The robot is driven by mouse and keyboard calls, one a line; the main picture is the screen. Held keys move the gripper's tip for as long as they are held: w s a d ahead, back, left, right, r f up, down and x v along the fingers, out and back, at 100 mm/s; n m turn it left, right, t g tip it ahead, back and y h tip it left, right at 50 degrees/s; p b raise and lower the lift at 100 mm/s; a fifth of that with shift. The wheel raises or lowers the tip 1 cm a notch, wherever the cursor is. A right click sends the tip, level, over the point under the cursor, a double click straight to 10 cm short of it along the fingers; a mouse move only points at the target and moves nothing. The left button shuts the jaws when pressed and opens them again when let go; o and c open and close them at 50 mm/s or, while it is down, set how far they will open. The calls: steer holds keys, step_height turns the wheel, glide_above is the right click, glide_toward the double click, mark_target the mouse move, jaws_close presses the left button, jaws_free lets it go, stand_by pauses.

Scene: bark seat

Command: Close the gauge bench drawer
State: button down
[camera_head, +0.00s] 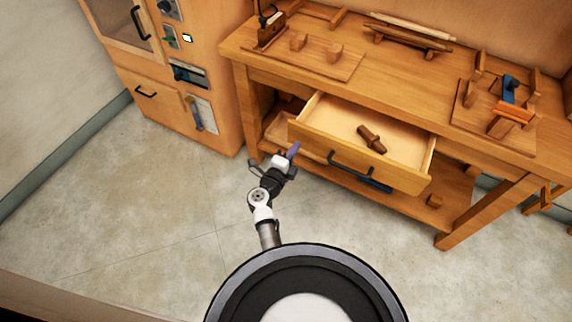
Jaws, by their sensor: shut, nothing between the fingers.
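The gauge bench (341,75) is a wooden workbench against the back wall. Its drawer (385,174) is pulled out toward me, with a dark curved handle (350,166) on its front. A small brown wooden piece (371,138) lies inside the open drawer. My gripper (293,150) is shut and empty. It is at the left end of the drawer front, close to its lower left corner. I cannot tell whether it touches the drawer.
A wooden cabinet (222,125) with a handle and panels stands left of the bench. Wooden boards with tools and blocks (318,55) sit on the bench top. A lower shelf with items lies under the drawer. The floor (150,220) in front is clear.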

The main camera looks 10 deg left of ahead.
steer(key=shift+x, duration=1.15)
